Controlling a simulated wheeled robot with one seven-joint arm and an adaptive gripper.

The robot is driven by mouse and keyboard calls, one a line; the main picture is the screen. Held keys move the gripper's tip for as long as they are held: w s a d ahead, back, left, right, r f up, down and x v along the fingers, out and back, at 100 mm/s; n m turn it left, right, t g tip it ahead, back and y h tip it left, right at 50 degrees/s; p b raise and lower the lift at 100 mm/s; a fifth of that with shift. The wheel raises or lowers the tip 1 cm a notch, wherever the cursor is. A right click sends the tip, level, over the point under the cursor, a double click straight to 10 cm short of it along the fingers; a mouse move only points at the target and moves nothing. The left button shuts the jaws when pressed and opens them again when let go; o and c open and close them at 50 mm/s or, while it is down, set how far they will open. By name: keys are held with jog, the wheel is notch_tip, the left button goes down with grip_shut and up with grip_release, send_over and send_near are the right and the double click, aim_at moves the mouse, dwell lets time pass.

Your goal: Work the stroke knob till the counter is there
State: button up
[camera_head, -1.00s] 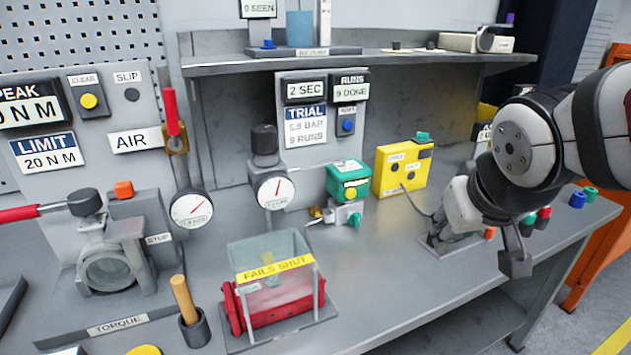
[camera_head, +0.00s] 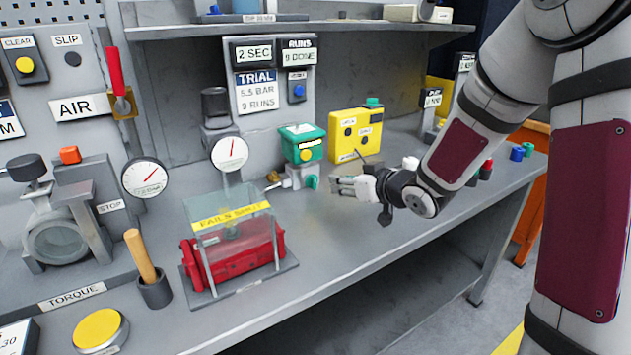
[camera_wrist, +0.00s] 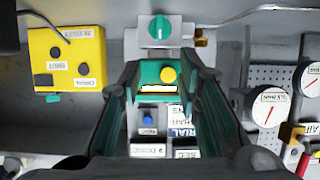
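I see no label that I can read as stroke. A green box (camera_head: 302,145) with a yellow round knob or button (camera_head: 306,156) stands above a grey valve block (camera_head: 297,177) with a green knob (camera_head: 313,182). The green knob shows in the wrist view (camera_wrist: 159,28), as does the yellow one (camera_wrist: 168,75). The RUNS counter (camera_head: 299,57) reads 9 DONE. My gripper (camera_head: 336,186) is just right of the valve block, pointing toward it. In the wrist view, its fingers are apart, with the green box seen between them and nothing held.
A yellow box (camera_head: 356,133) with small buttons and a cable is behind my gripper. A clear guarded red actuator (camera_head: 236,250) stands at front left. A dial gauge (camera_head: 230,153) is left of the green box. Small coloured caps (camera_head: 517,153) lie at right.

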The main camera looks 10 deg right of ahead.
aim_at(315, 178)
jog(key=b+x, duration=0.2)
jog(key=x, duration=1.1)
jog(key=shift+f, duration=0.1)
grip_shut()
